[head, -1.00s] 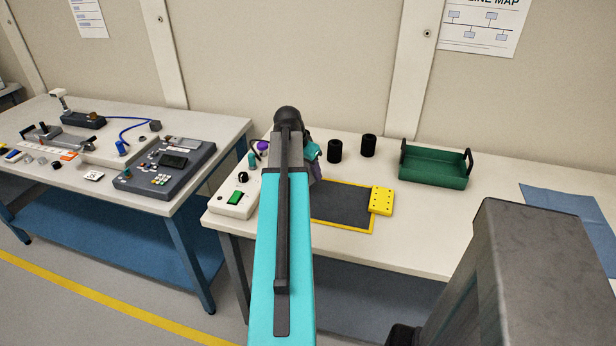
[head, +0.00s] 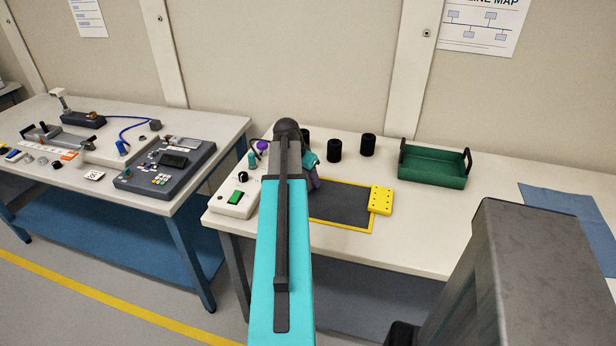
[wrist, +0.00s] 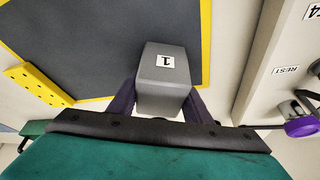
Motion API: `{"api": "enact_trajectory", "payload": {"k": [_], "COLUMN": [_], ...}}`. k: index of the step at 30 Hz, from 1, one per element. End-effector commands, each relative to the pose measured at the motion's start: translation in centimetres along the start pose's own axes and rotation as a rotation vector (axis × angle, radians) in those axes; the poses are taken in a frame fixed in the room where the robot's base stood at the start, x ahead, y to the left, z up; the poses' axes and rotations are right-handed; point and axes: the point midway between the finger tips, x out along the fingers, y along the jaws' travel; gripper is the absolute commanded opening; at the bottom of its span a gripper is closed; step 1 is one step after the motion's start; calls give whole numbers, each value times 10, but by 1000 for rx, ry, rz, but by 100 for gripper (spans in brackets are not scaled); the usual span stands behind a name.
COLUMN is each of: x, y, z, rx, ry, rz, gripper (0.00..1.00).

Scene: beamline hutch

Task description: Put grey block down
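The grey block (wrist: 165,88), marked with a white "1" label, sits between the two dark fingers of my gripper (wrist: 163,108) in the wrist view. The fingers press on both of its sides. Behind it in that view is the dark mat with a yellow border (wrist: 95,35). The mat also shows in the head view (head: 342,204). I cannot tell how high the block is above the surface. In the head view my arm hides the block and most of the gripper.
A yellow studded block (head: 381,200) sits at the mat's right edge. Black cylinders (head: 334,150) and a green tray (head: 434,167) stand behind. A white box with a green button (head: 235,198) is left of my arm. A blue cloth (head: 562,215) lies at right.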

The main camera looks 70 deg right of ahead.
Motion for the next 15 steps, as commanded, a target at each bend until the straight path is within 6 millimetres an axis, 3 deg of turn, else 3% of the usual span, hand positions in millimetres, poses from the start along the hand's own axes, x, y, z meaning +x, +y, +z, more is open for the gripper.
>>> {"api": "enact_trajectory", "payload": {"k": [3,15], "x": [0,-4], "y": [0,0], "z": [0,-2], "rx": [0,0], "ry": [0,1], "rz": [0,-1], "gripper": [62,62]}}
